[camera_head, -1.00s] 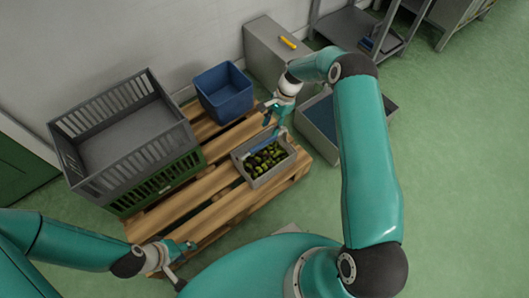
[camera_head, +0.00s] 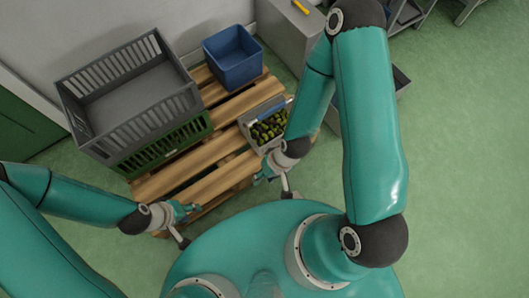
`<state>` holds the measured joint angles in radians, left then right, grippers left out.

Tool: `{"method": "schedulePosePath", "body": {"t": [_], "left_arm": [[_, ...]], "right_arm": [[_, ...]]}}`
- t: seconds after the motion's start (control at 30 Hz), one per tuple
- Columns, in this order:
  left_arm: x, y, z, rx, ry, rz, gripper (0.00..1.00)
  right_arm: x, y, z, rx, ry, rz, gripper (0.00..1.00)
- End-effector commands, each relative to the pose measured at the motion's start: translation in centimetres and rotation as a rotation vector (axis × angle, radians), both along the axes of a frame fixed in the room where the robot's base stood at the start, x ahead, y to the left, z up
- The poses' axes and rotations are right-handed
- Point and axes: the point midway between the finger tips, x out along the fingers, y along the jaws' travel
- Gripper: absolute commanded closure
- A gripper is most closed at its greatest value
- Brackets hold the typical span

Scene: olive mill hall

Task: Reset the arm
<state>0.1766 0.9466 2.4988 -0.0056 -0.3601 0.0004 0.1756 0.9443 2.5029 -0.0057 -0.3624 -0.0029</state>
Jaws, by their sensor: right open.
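My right gripper (camera_head: 266,176) is open and empty. It hangs at the near right side of the wooden pallet, in front of the grey crate of olives (camera_head: 247,134), and is apart from the crate. My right forearm hides the right part of that crate. My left gripper (camera_head: 190,211) is low at the near edge of the pallet, with nothing visible in it. Its fingers are too small to tell whether they are open or shut.
The wooden pallet (camera_head: 207,153) carries a grey slatted crate (camera_head: 125,85) on a green crate (camera_head: 166,147), and a blue bin (camera_head: 232,57). A grey cabinet (camera_head: 285,35) with a yellow object (camera_head: 300,7) stands behind. Green floor is clear at the right.

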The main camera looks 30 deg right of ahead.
Motion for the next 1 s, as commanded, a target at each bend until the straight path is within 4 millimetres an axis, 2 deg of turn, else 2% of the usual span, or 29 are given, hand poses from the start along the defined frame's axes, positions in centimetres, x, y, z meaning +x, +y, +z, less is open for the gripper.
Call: {"method": "schedulePosePath", "body": {"t": [0.2,0.37,0.47,0.9,1.0], "left_arm": [[0.0,0.0,0.4,0.000,0.000,0.000,0.60],[0.0,0.0,2.7,0.000,0.000,0.000,0.60],[0.0,0.0,5.3,0.000,0.000,0.000,0.60],[0.0,0.0,21.4,0.000,0.000,0.000,0.60],[0.0,0.0,24.3,0.000,0.000,0.000,0.60]], "right_arm": [[0.1,0.0,0.3,0.000,0.001,-0.003,0.60],[0.1,0.0,2.6,0.000,0.001,-0.003,0.60],[0.1,0.0,5.3,0.000,0.001,-0.004,0.60],[0.1,0.0,21.3,0.000,0.001,-0.004,0.60],[0.1,0.0,24.2,0.000,0.001,-0.004,0.60]]}}
